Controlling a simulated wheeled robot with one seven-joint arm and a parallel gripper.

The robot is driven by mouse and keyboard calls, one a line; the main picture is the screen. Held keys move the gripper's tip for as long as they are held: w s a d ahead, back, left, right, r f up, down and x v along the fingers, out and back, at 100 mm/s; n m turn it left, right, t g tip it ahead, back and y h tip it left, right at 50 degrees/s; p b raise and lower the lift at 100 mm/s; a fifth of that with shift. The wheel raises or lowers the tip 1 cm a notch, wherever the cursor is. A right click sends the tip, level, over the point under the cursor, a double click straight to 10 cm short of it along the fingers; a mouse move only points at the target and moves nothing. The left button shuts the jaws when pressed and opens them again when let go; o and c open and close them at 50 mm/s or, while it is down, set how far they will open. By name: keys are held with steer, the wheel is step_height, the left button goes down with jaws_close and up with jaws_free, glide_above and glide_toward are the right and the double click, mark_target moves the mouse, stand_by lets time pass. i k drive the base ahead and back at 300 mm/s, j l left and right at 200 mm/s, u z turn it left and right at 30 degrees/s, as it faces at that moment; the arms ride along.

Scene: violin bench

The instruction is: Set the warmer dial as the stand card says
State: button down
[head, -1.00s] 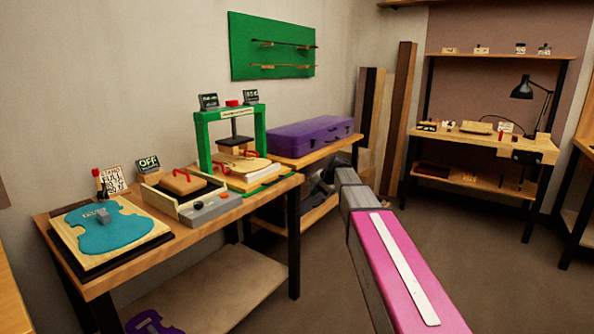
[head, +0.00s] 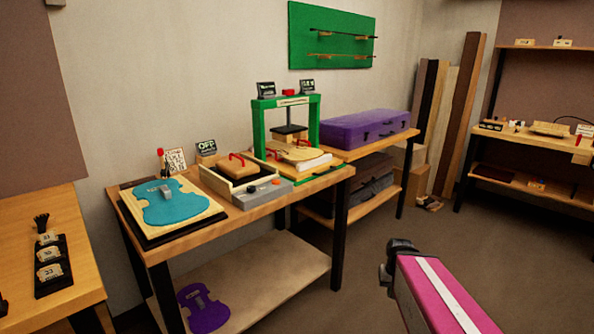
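The warmer (head: 236,184) is a pale box with a grey front panel on the wooden bench. A brown block with a red handle (head: 237,168) sits in it. On the grey panel are a small dark dial (head: 252,189) and an orange-red spot (head: 275,182); the dial's setting is too small to read. A dark stand card (head: 206,147) behind the warmer reads "OFF", with smaller text below that I cannot read. My pink arm is at the lower right, well away from the bench. My gripper's fingers cannot be made out.
A blue violin-shaped plate (head: 178,203) lies left of the warmer, with a handwritten card (head: 174,160) behind it. A green press (head: 287,128) stands to the right, then a purple case (head: 366,127). The floor (head: 350,270) before the bench is clear.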

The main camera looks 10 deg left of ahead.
mark_target(251, 189)
steer(key=u, duration=1.3)
